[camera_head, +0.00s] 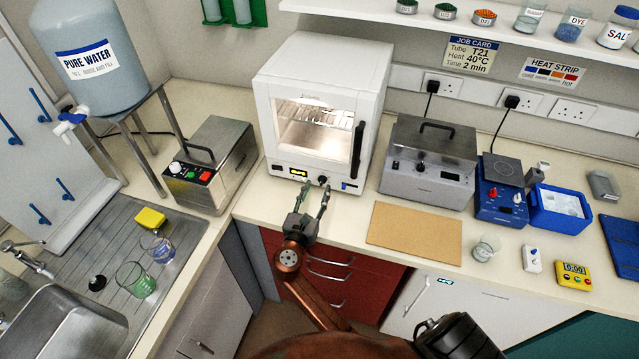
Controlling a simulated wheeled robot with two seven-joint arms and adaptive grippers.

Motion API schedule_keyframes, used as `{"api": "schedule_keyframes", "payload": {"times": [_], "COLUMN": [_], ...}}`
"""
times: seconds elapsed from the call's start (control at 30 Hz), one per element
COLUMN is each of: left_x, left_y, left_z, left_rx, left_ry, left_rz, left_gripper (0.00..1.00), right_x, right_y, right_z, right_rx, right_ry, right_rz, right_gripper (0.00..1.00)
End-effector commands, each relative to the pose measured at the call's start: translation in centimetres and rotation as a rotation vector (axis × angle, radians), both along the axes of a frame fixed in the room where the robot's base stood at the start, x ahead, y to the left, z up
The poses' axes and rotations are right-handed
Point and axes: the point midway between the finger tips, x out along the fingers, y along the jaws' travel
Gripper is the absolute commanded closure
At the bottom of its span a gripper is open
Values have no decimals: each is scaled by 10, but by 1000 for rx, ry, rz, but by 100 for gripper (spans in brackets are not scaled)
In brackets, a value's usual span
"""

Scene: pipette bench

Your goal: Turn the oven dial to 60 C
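The white oven (318,70) stands at the back of the bench with its door shut and its lit window showing a rack. Along its bottom front edge are a small yellow display (298,172), too small to read, and a dark round dial (322,179). Nothing shows between the fingers.
The oven's black door handle (357,150) is on its right side. A steel bath (210,165) stands left, another steel device (430,165) right. A brown board (414,233) lies in front. The job card (471,56) reads T21, 40°C, 2 min.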

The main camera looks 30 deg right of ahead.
Motion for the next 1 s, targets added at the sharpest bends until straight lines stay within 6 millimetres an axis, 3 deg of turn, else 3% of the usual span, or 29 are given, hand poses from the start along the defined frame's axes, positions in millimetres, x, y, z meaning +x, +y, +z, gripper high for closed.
{"api": "schedule_keyframes", "payload": {"times": [0.2, 0.6, 1.0], "left_x": [1, 2, 4], "left_y": [0, 0, 0], "left_z": [-2, -2, -2], "left_rx": [0, -1, -1], "left_ry": [-2, -4, -5], "left_rz": [0, 0, 0], "left_gripper": [60, 60, 60], "right_x": [18, 23, 22], "right_y": [-23, -31, -31], "right_z": [0, 0, 0], "right_rx": [-1, 1, 1], "right_ry": [0, 0, 1], "right_rz": [-1, -4, -4], "right_gripper": [62, 62, 90]}}
